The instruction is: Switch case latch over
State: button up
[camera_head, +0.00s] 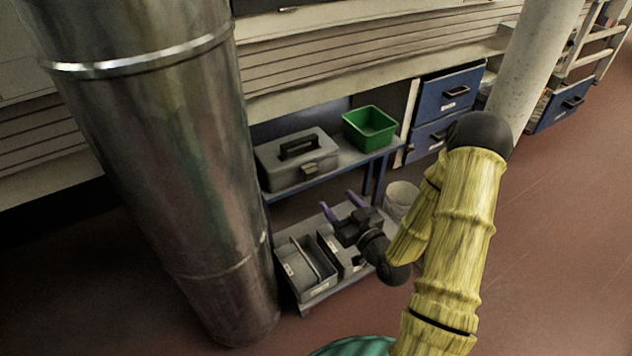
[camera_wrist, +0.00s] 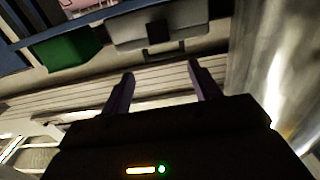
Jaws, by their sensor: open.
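A grey case (camera_head: 285,174) with a dark carry handle (camera_head: 298,147) stands on the upper shelf of a blue-framed rack. Its latch (camera_head: 310,170) sits on the front face, low under the handle. The case (camera_wrist: 133,32) and its dark latch (camera_wrist: 160,46) show at the top of the wrist view, upside down. My gripper (camera_head: 338,204) is in front of the rack, lower than the case and apart from it. The purple fingers are spread with nothing between them. In the wrist view, my gripper (camera_wrist: 161,70) points toward the latch area. I cannot tell the latch's position clearly.
A green bin (camera_head: 369,128) stands right of the case on the shelf (camera_head: 336,163). Grey trays (camera_head: 308,284) sit on the lower shelf. A thick metal duct (camera_head: 205,200) rises close on the left. A pale bucket (camera_head: 401,193) and blue drawers (camera_head: 449,91) are at right.

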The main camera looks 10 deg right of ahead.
aim_at(312, 171)
jog(key=b+x, duration=0.2)
jog(key=x, duration=1)
jog(key=shift+w+a+b, duration=0.15)
jog(key=shift+w+b, duration=0.2)
jog(key=shift+r, duration=0.1)
jog(key=c, duration=1)
